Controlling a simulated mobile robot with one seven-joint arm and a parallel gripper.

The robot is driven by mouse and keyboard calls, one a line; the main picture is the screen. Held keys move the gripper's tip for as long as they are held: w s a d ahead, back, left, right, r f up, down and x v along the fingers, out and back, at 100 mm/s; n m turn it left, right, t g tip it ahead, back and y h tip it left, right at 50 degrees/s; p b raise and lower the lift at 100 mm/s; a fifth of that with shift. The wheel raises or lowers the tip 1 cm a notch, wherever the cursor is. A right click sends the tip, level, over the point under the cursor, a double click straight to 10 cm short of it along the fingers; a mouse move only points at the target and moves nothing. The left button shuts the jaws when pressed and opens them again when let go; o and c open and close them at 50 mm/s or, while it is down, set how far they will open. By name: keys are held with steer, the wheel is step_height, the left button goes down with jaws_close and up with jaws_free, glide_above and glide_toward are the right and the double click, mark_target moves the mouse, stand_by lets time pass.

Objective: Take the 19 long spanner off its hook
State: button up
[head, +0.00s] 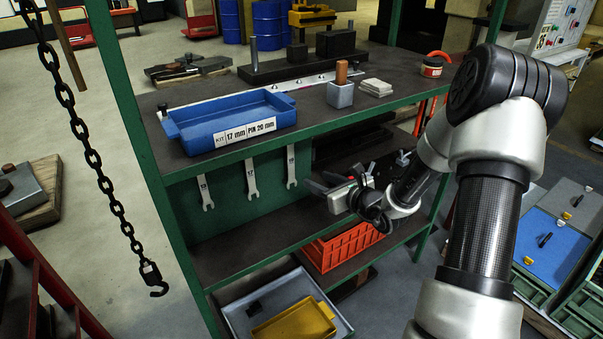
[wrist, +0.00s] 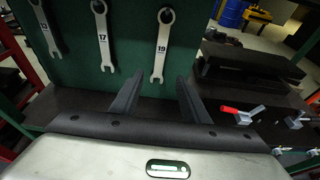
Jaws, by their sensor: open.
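The 19 long spanner (wrist: 161,45) hangs by its ring end on the green panel in the wrist view, marked 19. It also shows as the rightmost of three hanging spanners in the head view (head: 291,167). The 17 spanner (wrist: 102,35) hangs to its left, and another spanner (wrist: 43,25) hangs further left with a label hard to read. My gripper (wrist: 156,85) is open and empty, its two fingers apart, below and in front of the 19 spanner. In the head view my gripper (head: 318,185) is just right of that spanner. I cannot tell the exact gap.
Above the spanners, the bench top holds a blue kit tray (head: 235,122), a grey block with a pin (head: 340,94) and white pads (head: 374,87). An orange crate (head: 345,246) stands below. A red-handled clamp (wrist: 242,114) is right of my gripper. A chain (head: 92,155) hangs at left.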

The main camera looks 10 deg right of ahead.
mark_target(292, 167)
steer(key=x, duration=1.4)
steer(key=shift+w+a+f, duration=0.1)
steer(key=shift+a, duration=0.1)
jaws_close()
steer(key=shift+d+r, duration=0.1)
steer(key=shift+r, duration=0.25)
steer(key=shift+s, duration=0.25)
